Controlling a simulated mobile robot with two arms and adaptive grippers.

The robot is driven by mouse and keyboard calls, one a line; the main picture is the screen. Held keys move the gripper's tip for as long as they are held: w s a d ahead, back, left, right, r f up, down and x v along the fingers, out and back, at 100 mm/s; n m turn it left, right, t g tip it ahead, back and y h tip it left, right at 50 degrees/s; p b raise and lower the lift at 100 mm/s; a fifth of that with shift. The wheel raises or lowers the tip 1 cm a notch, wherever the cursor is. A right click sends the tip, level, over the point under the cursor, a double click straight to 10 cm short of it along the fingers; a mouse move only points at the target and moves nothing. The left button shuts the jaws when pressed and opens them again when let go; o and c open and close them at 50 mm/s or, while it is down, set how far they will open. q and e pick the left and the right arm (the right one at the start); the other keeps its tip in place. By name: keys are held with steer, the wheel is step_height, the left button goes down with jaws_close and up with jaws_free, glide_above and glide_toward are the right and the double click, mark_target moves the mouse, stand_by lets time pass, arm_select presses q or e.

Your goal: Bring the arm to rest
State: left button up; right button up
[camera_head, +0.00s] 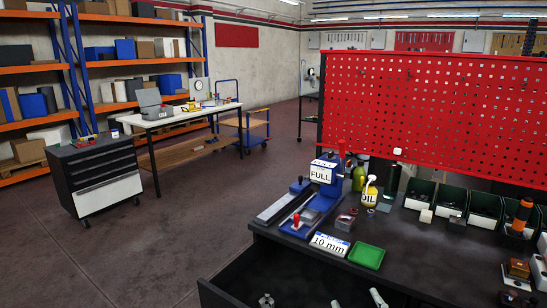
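A dark workbench (400,252) fills the lower right. On its left end stands a blue device (322,188) with a "FULL" sign and a red-tipped lever. In front of it lie a "10 mm" sign (330,244) and an empty-looking green tray (366,255). Small pale parts (266,300) show at the bottom edge in what looks like an open drawer; they are cut off and too small to identify.
A red perforated panel (430,110) rises behind the bench, with dark bins (451,199) and a yellow oil can (369,194) before it. A drawer cabinet (97,175), a white table (180,118) and shelves (35,72) stand left. Floor (190,225) between is clear.

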steer(key=s+d+f+m+g+h, duration=0.2)
steer(key=s+d+f+m+g, duration=0.2)
steer(key=s+f+g, duration=0.65)
steer(key=s+f+g+y, duration=0.2)
steer(key=s+f+g, duration=0.2)
steer(key=s+f, duration=0.9)
step_height(320, 180, down, 28)
steer(key=s+r+b, duration=0.1)
steer(key=s+b, duration=0.1)
steer(key=b, duration=0.1)
arm_select(q)
step_height(320, 180, down, 6)
steer(key=b, duration=0.3)
arm_select(e)
steer(key=s+d+f+g, duration=0.2)
steer(key=s+f, duration=1.5)
steer(key=f, duration=0.2)
steer(key=shift+d+h, duration=0.3)
arm_select(q)
steer(key=shift+s+a, duration=0.1)
steer(key=shift+c, duration=0.4)
